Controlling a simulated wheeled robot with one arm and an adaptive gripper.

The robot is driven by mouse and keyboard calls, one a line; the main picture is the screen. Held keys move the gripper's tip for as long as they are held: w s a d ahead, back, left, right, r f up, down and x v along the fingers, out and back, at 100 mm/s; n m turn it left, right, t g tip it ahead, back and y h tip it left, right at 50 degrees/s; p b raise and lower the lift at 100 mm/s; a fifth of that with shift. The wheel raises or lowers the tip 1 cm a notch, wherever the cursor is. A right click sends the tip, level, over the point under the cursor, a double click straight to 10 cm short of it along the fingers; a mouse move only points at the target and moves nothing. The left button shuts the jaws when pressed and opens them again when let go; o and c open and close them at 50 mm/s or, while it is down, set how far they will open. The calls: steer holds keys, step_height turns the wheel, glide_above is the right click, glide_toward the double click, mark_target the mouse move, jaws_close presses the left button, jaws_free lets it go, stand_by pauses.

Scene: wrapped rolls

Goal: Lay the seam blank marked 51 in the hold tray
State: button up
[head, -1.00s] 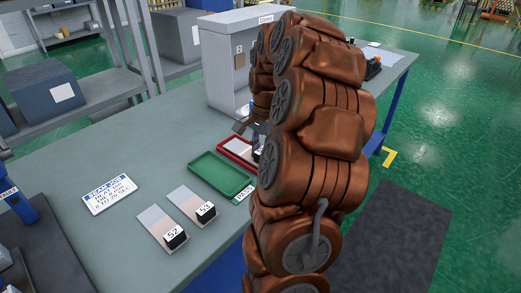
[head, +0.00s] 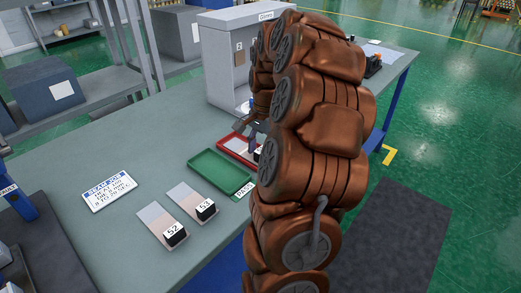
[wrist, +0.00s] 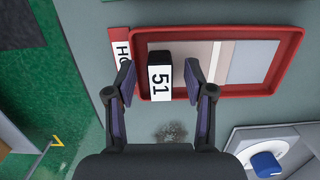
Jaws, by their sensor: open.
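The seam blank marked 51 (wrist: 196,58) is a flat strip with pale bands and a black block at one end carrying a white 51 label. It lies inside the red hold tray (wrist: 299,62) in the wrist view. The tray's label is partly hidden, showing only "HO". My gripper (wrist: 160,82) is open, with one finger on each side of the block and visible gaps between. In the head view the red tray (head: 228,139) is partly hidden behind my arm.
A green tray (head: 213,172) with a PASS label lies beside the red one. Blanks 52 (head: 155,217) and 53 (head: 184,194) lie nearer on the bench by a printed card (head: 109,191). A grey cabinet (head: 222,62) stands behind the trays.

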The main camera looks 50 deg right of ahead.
step_height(320, 180, up, 12)
steer(key=d, duration=0.1)
steer(key=shift+d, duration=0.2)
stand_by(0.4)
stand_by(0.4)
steer(key=s+a+r+n+g+p, duration=0.15)
steer(key=a+n+p, duration=0.25)
steer(key=a+n, duration=1.2)
steer(key=s+a+f+n+p, duration=0.1)
steer(key=s+a+f+p, duration=0.1)
steer(key=s+a, duration=0.6)
steer(key=s+a+f+n+h+p, duration=0.1)
steer(key=s+a+f+p, duration=0.1)
steer(key=s+a, duration=0.6)
steer(key=shift+a+f, duration=0.4)
steer(key=shift+a, duration=0.35)
